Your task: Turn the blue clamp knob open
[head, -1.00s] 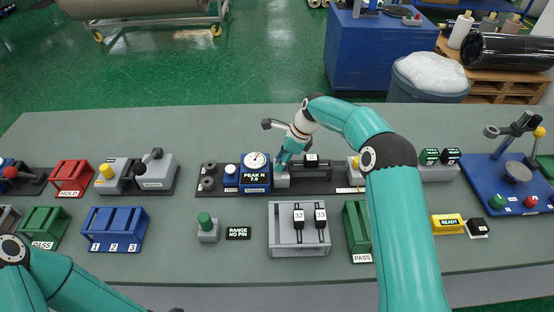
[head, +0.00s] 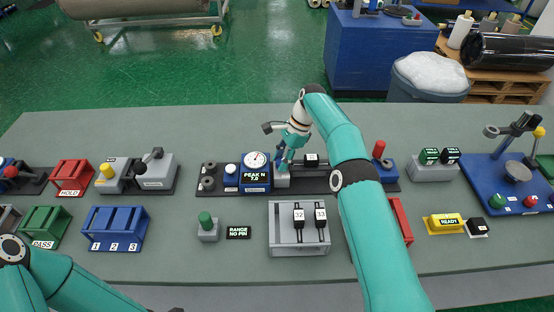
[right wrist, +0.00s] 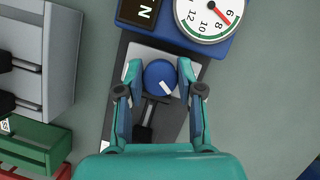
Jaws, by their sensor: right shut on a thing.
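The blue clamp knob (right wrist: 160,82) is round with a short white mark on its top, slanting down to the right in the right wrist view. It sits on a light grey clamp block (head: 282,182) beside the gauge. My right gripper (right wrist: 160,70) is shut on the knob, one finger on each side. In the head view the right gripper (head: 284,165) points down over the clamp block, and its fingers hide the knob. My left arm shows at the lower left of the head view, but its gripper is out of frame.
The blue gauge box (head: 255,178), reading PEAK N 7.0, stands close to the left of the clamp. A dark rail (head: 320,184) runs right from it. A grey rack (head: 299,247) with black pieces stands nearer. The bench behind the clamp is clear.

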